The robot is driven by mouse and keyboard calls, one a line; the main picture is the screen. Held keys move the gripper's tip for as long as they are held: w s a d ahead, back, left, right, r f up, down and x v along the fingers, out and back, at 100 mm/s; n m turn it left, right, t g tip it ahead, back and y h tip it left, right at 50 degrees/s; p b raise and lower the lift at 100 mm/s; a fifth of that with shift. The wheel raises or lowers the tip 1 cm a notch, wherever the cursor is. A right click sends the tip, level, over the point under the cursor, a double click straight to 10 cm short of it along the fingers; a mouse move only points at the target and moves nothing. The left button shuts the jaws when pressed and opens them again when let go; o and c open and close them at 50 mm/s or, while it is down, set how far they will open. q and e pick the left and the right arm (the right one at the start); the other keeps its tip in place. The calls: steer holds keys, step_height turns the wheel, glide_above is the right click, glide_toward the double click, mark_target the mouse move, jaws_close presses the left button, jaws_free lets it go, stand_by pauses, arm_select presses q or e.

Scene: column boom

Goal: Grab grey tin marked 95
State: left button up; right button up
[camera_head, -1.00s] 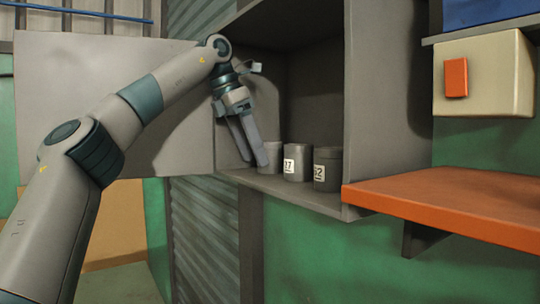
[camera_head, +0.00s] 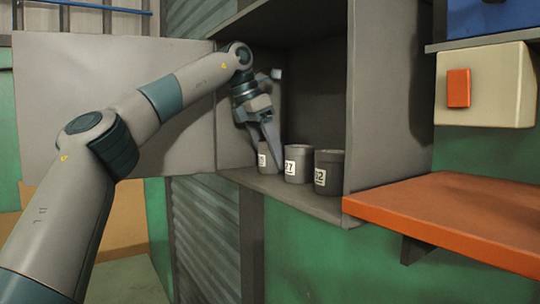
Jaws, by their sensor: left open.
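Three grey tins stand in a row on the floor of an open grey cabinet. The leftmost tin (camera_head: 264,163) carries a white label, partly covered by my gripper, and only part of its marking shows. The middle tin (camera_head: 299,165) has a label ending in 7. The right tin (camera_head: 329,172) has a label ending in 2. My left gripper (camera_head: 268,150) points down at the leftmost tin, its fingers open and overlapping the tin in the view. I cannot tell whether they touch it. My right gripper is not in view.
The cabinet (camera_head: 396,120) has its grey door (camera_head: 100,95) swung open to the left, behind my arm. An orange shelf (camera_head: 460,215) juts out at the right, below a cream box with an orange switch (camera_head: 458,88). A blue object (camera_head: 490,15) sits at top right.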

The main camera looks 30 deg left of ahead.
arm_select(q)
steer(key=shift+d, duration=0.1)
steer(key=c, duration=1.4)
steer(key=shift+o, duration=0.2)
steer(key=shift+r, duration=0.1)
steer(key=shift+r+b, duration=0.3)
steer(key=shift+r, duration=0.25)
steer(key=s+a+b, duration=0.2)
steer(key=s, duration=0.1)
steer(key=s+a+b, duration=0.1)
steer(key=s, duration=0.1)
steer(key=shift+s+a+f, duration=0.15)
steer(key=shift+a, duration=0.05)
steer(key=s+a+b, duration=0.3)
steer(key=s+a, duration=0.3)
steer(key=s, duration=0.4)
steer(key=shift+r, duration=0.3)
